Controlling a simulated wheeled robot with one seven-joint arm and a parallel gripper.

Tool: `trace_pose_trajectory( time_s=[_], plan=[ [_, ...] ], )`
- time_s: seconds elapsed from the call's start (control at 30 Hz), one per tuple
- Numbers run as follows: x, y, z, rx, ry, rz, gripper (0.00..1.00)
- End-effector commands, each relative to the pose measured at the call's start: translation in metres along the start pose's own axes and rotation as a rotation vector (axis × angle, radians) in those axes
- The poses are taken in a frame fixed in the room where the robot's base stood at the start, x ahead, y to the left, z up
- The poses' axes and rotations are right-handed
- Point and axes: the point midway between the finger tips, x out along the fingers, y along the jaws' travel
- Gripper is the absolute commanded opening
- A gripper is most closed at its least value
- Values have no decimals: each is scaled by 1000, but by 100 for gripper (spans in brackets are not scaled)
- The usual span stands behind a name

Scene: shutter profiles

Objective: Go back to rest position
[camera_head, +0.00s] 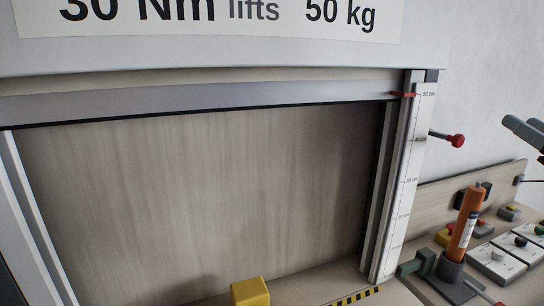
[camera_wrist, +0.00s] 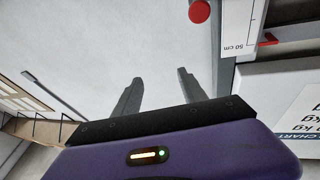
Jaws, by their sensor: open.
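My gripper (camera_wrist: 158,84) is open and empty in the wrist view, its two dark fingers apart with only pale wall behind them. In the head view, grey finger-like parts, probably my gripper (camera_head: 522,128), show at the right edge, apart from the shutter frame. The shutter's grey bottom rail (camera_head: 200,103) is up near the top of the opening. Its red pointer (camera_head: 403,94) is by the 50 cm mark on the white scale (camera_head: 405,180). A crank with a red knob (camera_head: 457,140) sticks out to the right of the frame; a red knob (camera_wrist: 199,11) also shows in the wrist view.
A yellow block (camera_head: 250,292) stands at the opening's front. On the right bench are an orange cylinder (camera_head: 465,222) in a dark holder, a green clamp-like part (camera_head: 417,263) and white switch boxes (camera_head: 497,262). The wall area above the bench is mostly clear.

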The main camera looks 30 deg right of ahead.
Motion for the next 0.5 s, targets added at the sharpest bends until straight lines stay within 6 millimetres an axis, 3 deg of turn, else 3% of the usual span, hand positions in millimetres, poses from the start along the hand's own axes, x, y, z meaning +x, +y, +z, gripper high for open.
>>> trace_pose_trajectory(
  time_s=[0.27,0.5],
  plan=[
    [-10,-5,61,92,108,160,49],
    [-38,-54,145,140,120,242,49]
  ],
)
